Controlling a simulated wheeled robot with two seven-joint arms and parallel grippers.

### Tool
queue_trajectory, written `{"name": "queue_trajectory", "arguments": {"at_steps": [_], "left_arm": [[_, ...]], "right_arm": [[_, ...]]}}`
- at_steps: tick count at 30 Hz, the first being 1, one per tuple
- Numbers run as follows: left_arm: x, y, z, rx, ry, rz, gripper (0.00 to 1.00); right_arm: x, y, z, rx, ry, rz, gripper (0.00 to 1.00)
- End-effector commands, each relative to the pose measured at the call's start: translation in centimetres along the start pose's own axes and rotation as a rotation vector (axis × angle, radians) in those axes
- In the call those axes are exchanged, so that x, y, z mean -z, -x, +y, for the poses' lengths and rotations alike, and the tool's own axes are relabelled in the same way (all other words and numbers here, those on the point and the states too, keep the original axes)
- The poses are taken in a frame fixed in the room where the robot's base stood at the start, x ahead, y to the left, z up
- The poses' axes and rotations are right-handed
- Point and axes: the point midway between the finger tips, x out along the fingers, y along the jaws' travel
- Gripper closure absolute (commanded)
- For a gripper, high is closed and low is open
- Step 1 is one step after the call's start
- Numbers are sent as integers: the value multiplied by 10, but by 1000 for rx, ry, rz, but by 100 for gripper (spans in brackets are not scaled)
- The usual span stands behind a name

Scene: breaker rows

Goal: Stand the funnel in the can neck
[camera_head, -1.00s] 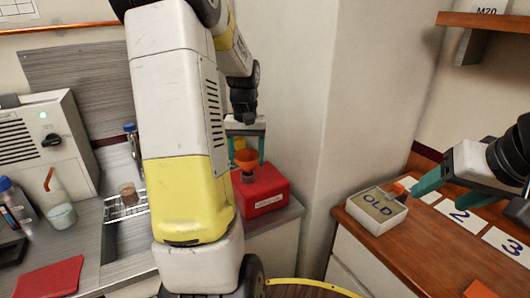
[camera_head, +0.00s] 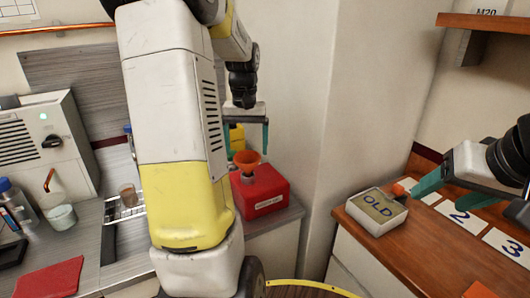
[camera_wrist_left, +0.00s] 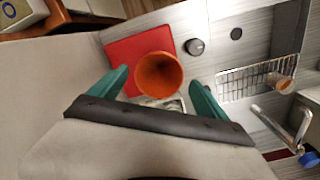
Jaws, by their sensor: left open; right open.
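The orange funnel (camera_head: 247,157) stands upright at the neck of the red can (camera_head: 262,190), its cone upward. The can sits on the grey counter and has a white label on its front. My left gripper (camera_head: 247,140) is open just above the funnel, its fingers apart and not touching it. In the left wrist view the funnel (camera_wrist_left: 159,74) shows between the two open fingers, and the can (camera_wrist_left: 135,52) lies beneath it.
A wire rack (camera_head: 125,206) with a small cup (camera_head: 129,194), a red mat (camera_head: 50,279) and a grey machine (camera_head: 45,145) are on the left. A wall corner stands right of the can.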

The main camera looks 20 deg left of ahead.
Motion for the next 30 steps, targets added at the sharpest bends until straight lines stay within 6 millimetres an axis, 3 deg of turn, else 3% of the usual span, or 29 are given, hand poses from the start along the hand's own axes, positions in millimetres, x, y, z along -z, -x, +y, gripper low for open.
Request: {"name": "queue_trajectory", "arguments": {"at_steps": [6,14,17,20,24,30], "left_arm": [[1,48,1,-1,-1,4,13],[-1,76,1,-2,-4,4,13],[-13,85,10,-14,-28,32,13],[-41,96,28,-44,-80,98,13],[-99,107,58,-110,-186,231,13],[-175,98,87,-209,-313,404,13]], "right_arm": [[0,0,0,0,0,0,36],[0,0,0,0,0,0,36],[0,0,0,0,0,0,36],[0,0,0,0,0,0,36],[0,0,0,0,0,0,36],[0,0,0,0,0,0,36]]}}
